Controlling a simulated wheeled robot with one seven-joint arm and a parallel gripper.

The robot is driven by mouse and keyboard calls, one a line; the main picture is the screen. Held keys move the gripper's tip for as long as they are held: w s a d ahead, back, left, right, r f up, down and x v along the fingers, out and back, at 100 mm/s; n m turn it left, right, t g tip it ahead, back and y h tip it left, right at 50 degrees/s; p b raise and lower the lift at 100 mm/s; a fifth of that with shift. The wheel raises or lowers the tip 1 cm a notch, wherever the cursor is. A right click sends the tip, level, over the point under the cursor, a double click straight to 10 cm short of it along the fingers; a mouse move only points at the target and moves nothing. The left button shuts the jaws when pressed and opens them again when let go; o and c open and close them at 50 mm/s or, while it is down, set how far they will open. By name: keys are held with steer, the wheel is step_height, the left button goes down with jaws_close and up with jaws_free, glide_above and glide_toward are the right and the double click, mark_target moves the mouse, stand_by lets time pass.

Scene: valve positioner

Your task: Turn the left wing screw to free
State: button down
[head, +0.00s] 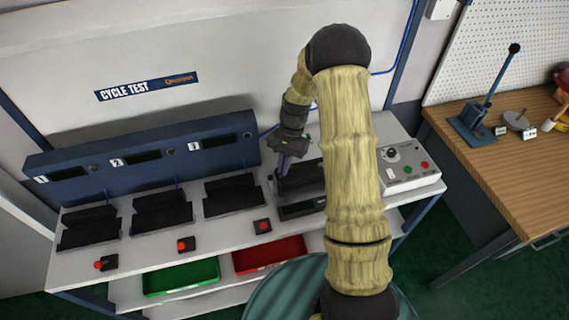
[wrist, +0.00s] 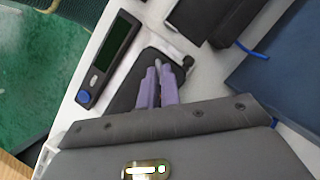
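My gripper (head: 287,162) points down over a black fixture (head: 302,182) on the bench, partly hidden behind my arm. In the wrist view its two purple fingers (wrist: 159,77) are close together over the dark fixture body (wrist: 137,72). A small pale piece shows between the fingertips; I cannot tell whether it is a wing of the screw or whether the fingers grip it. A dark round knob (wrist: 188,62) sits just right of the fingertips at the fixture's edge. Neither wing screw is clearly made out.
A control box (head: 408,170) is at right. Green (head: 180,277) and red (head: 268,255) trays sit below.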

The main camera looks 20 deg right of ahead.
steer(key=n, duration=0.2)
steer(key=n+h, duration=0.1)
steer(key=n, duration=0.1)
steer(key=shift+w+a+n+g+h, duration=0.2)
steer(key=shift+n+g+h, duration=0.1)
steer(key=shift+g, duration=0.1)
steer(key=shift+a+n+h+p, duration=0.15)
steer(key=shift+n+h+p, duration=0.4)
steer(key=shift+n, duration=1.35)
steer(key=c, duration=1.6)
jaws_free()
steer(key=b+v, duration=0.3)
steer(key=v, duration=1.4)
steer(key=shift+w+a, duration=0.2)
steer(key=shift+w, duration=0.05)
